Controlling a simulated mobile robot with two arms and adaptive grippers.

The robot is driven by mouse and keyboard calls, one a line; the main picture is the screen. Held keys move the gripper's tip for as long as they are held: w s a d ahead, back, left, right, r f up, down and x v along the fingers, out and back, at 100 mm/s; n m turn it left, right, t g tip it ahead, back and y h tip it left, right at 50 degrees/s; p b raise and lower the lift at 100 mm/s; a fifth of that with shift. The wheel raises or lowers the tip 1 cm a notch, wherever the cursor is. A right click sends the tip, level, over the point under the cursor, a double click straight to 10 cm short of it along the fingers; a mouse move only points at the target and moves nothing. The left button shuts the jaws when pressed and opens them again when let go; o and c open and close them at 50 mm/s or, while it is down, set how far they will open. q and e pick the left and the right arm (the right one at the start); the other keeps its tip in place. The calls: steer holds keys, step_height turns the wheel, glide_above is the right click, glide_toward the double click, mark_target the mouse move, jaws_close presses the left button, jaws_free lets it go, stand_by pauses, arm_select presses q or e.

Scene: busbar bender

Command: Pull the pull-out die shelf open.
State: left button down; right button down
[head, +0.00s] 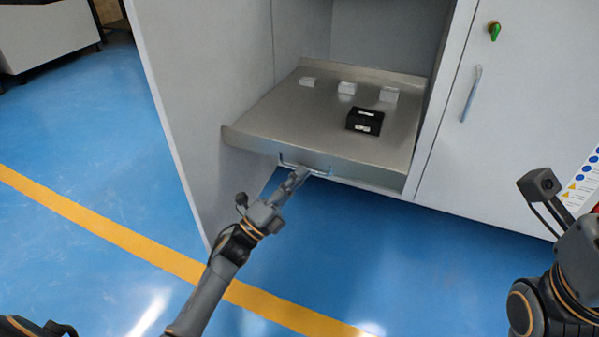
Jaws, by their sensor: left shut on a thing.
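The pull-out die shelf (290,115) is a grey metal tray in the open bay of a light grey cabinet. Its front edge stands a little out past the cabinet front at the left. A thin bar handle (318,173) is on its front lip. My left gripper (300,173) is shut on the handle, and its fingers partly cover it.
The cabinet's left side panel (200,90) stands beside the shelf. A closed door (510,120) with a bar handle (471,94) and green knob (494,31) is at the right. The blue floor (90,160) in front is clear, with a yellow line (110,232).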

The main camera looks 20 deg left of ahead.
arm_select(q)
steer(key=shift+a+r, duration=0.1)
steer(key=shift+r, duration=0.3)
steer(key=c, duration=1.4)
jaws_free()
steer(key=shift+c, duration=0.2)
steer(key=shift+f, duration=0.15)
steer(key=shift+s, duration=0.1)
steer(key=v, duration=1.2)
